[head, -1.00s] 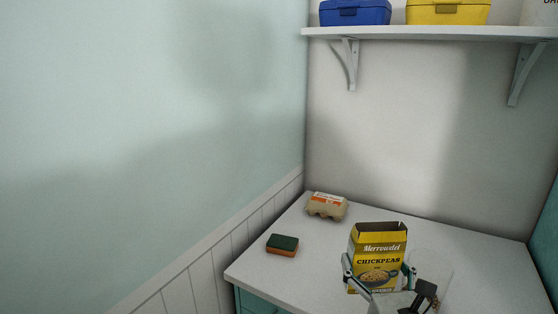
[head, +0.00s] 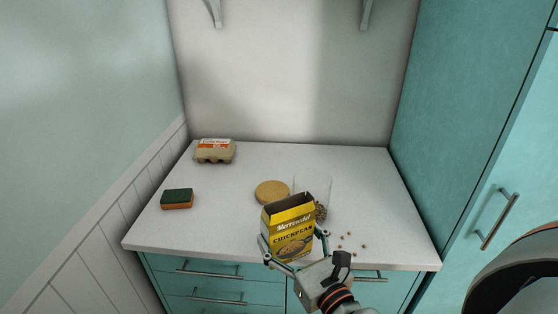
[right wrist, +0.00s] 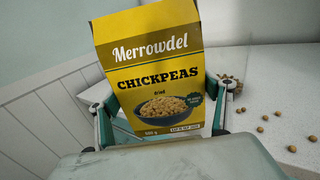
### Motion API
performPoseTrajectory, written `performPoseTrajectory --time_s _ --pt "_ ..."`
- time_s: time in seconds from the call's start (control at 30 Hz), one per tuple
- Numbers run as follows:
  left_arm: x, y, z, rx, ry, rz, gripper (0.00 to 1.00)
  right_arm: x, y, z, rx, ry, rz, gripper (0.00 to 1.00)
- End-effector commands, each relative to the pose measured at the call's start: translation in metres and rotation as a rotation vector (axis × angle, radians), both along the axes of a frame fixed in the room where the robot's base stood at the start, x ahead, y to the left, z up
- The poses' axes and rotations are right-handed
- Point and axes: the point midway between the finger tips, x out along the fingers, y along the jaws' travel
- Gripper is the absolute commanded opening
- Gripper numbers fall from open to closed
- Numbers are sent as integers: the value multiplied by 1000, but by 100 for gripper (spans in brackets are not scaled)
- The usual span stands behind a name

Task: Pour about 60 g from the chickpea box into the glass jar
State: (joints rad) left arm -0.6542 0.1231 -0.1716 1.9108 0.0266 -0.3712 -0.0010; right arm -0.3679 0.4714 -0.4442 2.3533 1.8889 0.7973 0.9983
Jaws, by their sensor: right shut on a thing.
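The yellow and black chickpea box (head: 288,228) is open at the top and leans slightly over the counter's front part. My right gripper (head: 294,240) is shut on its sides, as the right wrist view also shows, where the box (right wrist: 155,65) fills the middle. The clear glass jar (head: 318,187) stands just behind and right of the box, partly hidden by it. Chickpeas show in the jar's lower part; their level is hard to tell. A bit of the jar's contents shows beside the box in the right wrist view. My left gripper is out of view.
Several loose chickpeas (head: 350,241) lie on the counter (head: 385,200) right of the jar. A round wooden lid (head: 271,191) lies left of the jar. A sponge (head: 177,199) and an egg carton (head: 215,151) are farther left. A tall teal cabinet (head: 455,120) bounds the right.

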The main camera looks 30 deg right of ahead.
Motion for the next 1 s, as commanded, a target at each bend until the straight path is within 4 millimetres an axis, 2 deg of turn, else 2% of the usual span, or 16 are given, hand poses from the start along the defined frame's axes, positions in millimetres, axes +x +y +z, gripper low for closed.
performPoseTrajectory --time_s 0.17,0.4,0.7,1.0 --pt "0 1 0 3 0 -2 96 18 8 -2 11 -3 12 51" --pt "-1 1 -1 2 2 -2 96 56 21 -9 18 -1 26 51" --pt "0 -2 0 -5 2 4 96 97 22 -12 7 1 17 51" --pt "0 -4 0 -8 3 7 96 118 17 -12 -3 0 2 51"
